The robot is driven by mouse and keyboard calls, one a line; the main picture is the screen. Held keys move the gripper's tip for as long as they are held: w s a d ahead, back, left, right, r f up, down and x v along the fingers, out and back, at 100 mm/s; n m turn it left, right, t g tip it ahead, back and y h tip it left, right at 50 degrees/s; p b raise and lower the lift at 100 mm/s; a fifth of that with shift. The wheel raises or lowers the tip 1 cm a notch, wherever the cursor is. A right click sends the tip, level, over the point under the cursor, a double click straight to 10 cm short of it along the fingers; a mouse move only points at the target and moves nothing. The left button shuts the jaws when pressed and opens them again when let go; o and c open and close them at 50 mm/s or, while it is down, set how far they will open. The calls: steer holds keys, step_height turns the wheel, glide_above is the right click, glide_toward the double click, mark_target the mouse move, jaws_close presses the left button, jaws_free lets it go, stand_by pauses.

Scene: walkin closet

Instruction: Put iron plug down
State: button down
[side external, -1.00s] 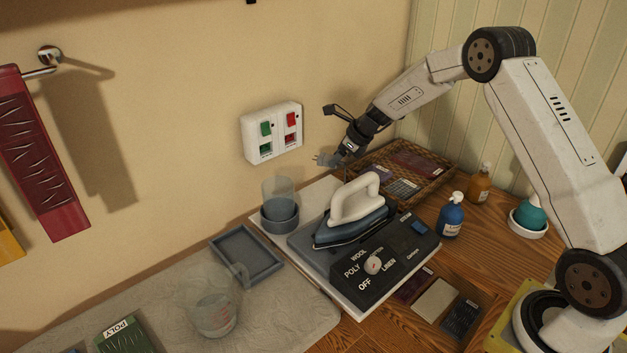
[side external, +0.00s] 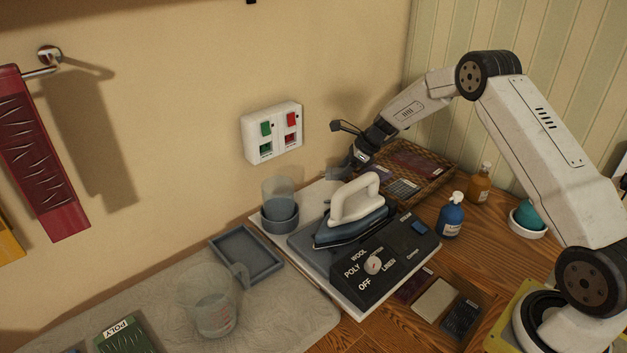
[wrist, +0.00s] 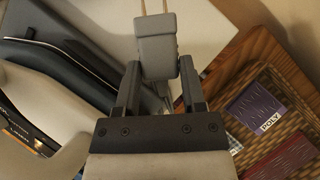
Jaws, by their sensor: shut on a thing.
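The iron plug (wrist: 157,45) is a grey block with two brass prongs. It sits between the fingers of my gripper (wrist: 158,74), which is shut on it, prongs pointing away from the wrist. In the side view my gripper (side external: 343,170) is low behind the iron, near the back edge of the white board; the plug is too small there to make out clearly. The iron (side external: 355,212), with a white handle and dark blue body, rests on the grey control panel base. It also shows at the left of the wrist view (wrist: 52,62).
A wicker basket (side external: 437,187) with cloth swatches is close right of my gripper. A wall outlet (side external: 272,132) with green and red switches is left. A clear beaker (side external: 278,192) stands left of the iron. A grey tray (side external: 246,253) looks empty. Bottles stand at right.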

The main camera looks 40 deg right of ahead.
steer(key=shift+f, duration=3.1)
steer(key=shift+f, duration=0.1)
steer(key=shift+c, duration=0.9)
jaws_free()
steer(key=v, duration=1.2)
